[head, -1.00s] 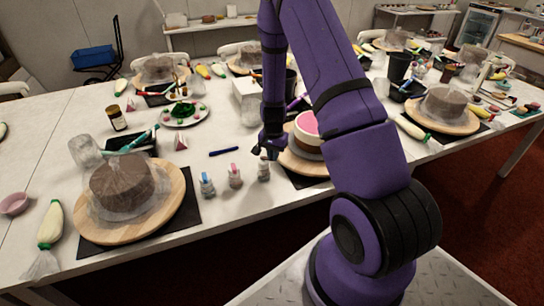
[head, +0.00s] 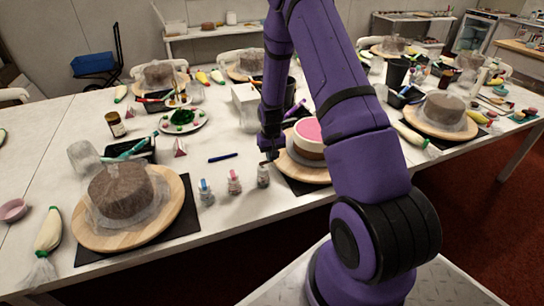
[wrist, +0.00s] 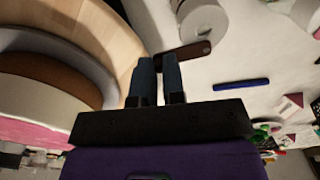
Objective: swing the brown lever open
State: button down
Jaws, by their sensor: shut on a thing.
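The brown lever (wrist: 196,50) is a short flat bar with a rounded end and a small hole, seen in the wrist view. My gripper (wrist: 160,62) is shut on the lever's left part, with its two dark fingers close together. The fingers hide where the lever leads on the left. In the head view my gripper (head: 270,152) points down at the left edge of the wooden turntable (head: 292,168), which bears a pink-topped cake (head: 308,140). The turntable also fills the left of the wrist view (wrist: 125,25).
A small bottle (head: 263,176) stands close by my gripper, with two more bottles (head: 234,182) to its left. A blue pen (head: 223,158) lies beyond them. A plastic-wrapped cake (head: 122,190) stands at left. Some white table between is bare.

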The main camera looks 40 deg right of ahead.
dwell(0.3)
jog(key=c, duration=1.2)
grip_release()
jog(key=shift+w, duration=0.1)
notch_tip(320, 180, up, 11)
jog(key=shift+f, duration=0.1)
